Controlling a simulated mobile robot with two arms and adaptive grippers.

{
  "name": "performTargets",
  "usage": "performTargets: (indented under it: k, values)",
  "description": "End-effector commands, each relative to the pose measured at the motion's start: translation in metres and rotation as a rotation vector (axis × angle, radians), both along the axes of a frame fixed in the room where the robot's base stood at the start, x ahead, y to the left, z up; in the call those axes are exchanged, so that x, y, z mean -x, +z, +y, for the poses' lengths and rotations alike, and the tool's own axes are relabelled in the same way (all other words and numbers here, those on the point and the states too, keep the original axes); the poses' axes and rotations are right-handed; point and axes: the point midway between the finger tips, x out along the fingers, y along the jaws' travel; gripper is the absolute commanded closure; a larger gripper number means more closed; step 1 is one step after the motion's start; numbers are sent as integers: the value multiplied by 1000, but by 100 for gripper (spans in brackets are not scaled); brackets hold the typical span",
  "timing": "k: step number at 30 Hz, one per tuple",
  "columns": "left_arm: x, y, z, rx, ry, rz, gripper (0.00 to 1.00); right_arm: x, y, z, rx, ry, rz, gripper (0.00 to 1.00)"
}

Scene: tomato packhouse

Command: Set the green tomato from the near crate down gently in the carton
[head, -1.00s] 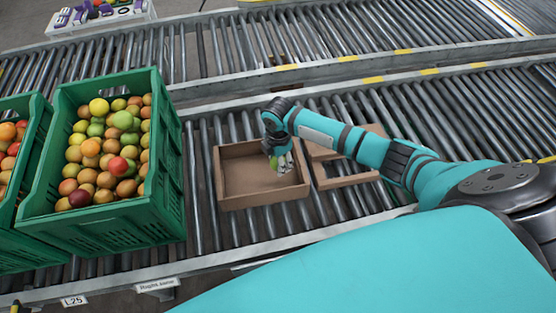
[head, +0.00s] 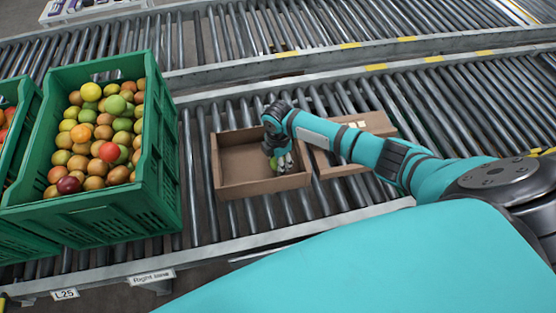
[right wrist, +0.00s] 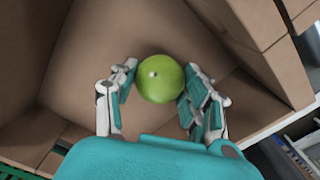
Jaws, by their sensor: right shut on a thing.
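My right gripper (head: 284,164) reaches down into the right part of the open brown carton (head: 262,188) on the roller conveyor. In the right wrist view, the right gripper (right wrist: 160,95) is shut on a smooth green tomato (right wrist: 160,79), with a finger on each side. Bare cardboard of the carton (right wrist: 90,60) shows around and below it. I cannot tell whether the tomato touches the carton floor. The near crate (head: 110,215) is green and stands left of the carton, full of green, yellow, orange and red tomatoes. My left gripper is not in view.
A second brown carton (head: 345,168) stands close to the right of the first, partly behind my right arm. Another green crate (head: 30,245) is at the left edge. A second roller conveyor (head: 230,35) runs behind. Bare rollers lie between crate and carton.

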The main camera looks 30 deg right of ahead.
Motion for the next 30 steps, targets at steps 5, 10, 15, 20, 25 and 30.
performTargets:
  k: [5,10,15,20,25,30]
  values:
    - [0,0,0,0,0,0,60,0,0,0,0,0,0,69]
    - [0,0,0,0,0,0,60,0,0,0,0,0,0,69]
    - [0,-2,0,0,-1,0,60,0,-3,0,-1,0,0,69]
    - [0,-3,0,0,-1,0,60,0,-5,0,-1,0,0,69]
    - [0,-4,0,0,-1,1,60,0,-8,0,-1,0,0,69]
    - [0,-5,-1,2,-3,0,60,0,-10,0,0,0,0,69]
